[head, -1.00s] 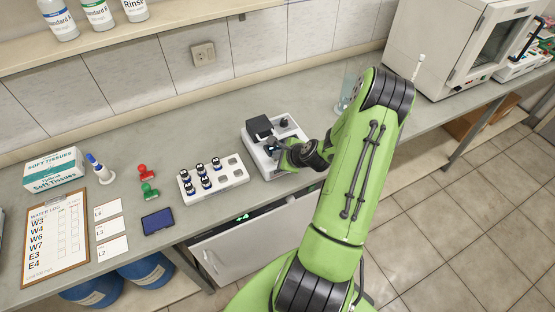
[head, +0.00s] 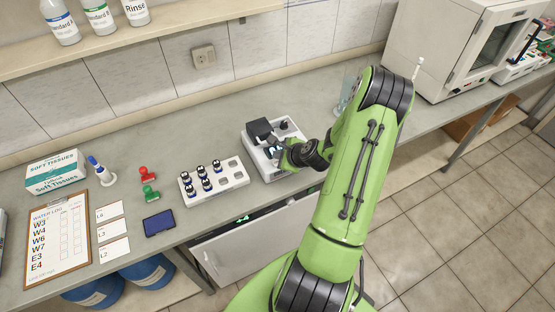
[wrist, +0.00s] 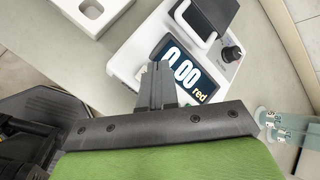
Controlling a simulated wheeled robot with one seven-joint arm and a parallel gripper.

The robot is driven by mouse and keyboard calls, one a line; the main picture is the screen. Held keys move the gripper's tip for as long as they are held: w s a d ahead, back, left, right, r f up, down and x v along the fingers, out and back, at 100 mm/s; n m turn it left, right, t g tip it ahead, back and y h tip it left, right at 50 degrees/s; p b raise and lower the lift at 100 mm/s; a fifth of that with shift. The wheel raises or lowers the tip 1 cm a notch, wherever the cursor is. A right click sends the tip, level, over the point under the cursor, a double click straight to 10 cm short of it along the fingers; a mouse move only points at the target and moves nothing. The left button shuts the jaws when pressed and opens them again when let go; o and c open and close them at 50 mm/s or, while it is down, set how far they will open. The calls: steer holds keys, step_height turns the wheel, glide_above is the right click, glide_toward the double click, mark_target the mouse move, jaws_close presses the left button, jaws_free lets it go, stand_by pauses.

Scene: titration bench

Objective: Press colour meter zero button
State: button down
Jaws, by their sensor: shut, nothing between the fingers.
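The colour meter (head: 252,151) is a white box with a dark lid (head: 259,128) and a black knob (head: 284,124), on the bench beyond my arm. In the wrist view its display (wrist: 187,72) reads "0.00 red", with the knob (wrist: 231,53) to the right of it. My gripper (head: 277,151) is at the meter's front part. In the wrist view my gripper (wrist: 154,72) is shut and empty, its tips over the left edge of the display area. I cannot tell whether the tips touch the meter. The zero button is not visible; the fingers may hide it.
A white vial rack (head: 233,181) with several vials stands left of the meter. Stamps (head: 147,174), a dark blue pad (head: 158,223), a clipboard (head: 57,240) and a tissue box (head: 53,172) lie farther left. Glassware (wrist: 283,125) stands right of the meter. A white oven (head: 450,50) is at the back right.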

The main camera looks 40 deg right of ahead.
step_height(320, 180, up, 5)
steer(key=p, duration=0.4)
steer(key=shift+r, duration=0.1)
stand_by(0.8)
